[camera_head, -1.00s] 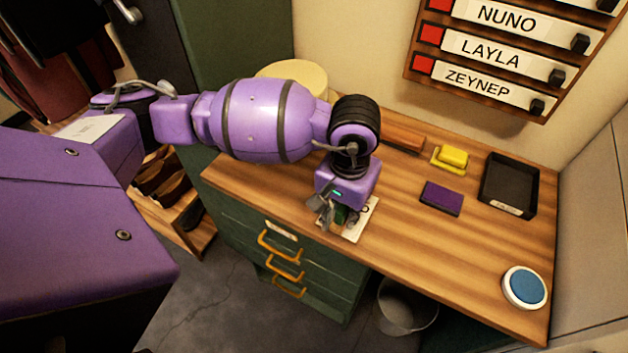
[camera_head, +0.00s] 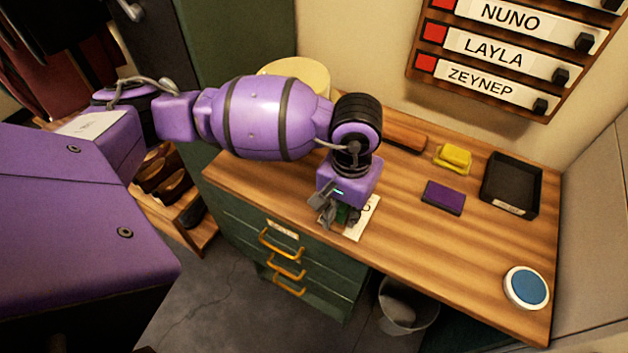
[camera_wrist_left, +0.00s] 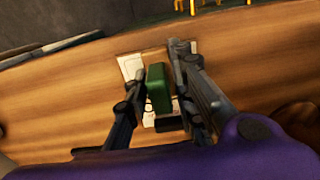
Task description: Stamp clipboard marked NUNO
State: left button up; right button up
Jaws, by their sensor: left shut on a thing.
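My left gripper (camera_head: 336,214) is shut on a green stamp (camera_head: 346,213), which also shows as a green block between the fingers (camera_wrist_left: 165,82) in the left wrist view (camera_wrist_left: 158,88). The stamp is over a white clipboard or card (camera_head: 360,226) lying near the table's front edge. The card also shows in the left wrist view (camera_wrist_left: 130,66). Only the end of its lettering, an "O", shows past my gripper, so the full name is hidden. I cannot tell whether the stamp touches the card. My right gripper is not in view.
On the wooden table (camera_head: 420,255) are a purple pad (camera_head: 443,198), a yellow item (camera_head: 453,158), a black tray (camera_head: 510,186) and a blue round button (camera_head: 526,287). A name board (camera_head: 500,50) hangs on the wall. A bin (camera_head: 406,307) stands below.

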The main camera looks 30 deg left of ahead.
pick_arm(q)
jog(key=shift+w+r+p, duration=0.1)
jog(key=shift+r+p, duration=1.05)
jog(key=shift+r, duration=2.4)
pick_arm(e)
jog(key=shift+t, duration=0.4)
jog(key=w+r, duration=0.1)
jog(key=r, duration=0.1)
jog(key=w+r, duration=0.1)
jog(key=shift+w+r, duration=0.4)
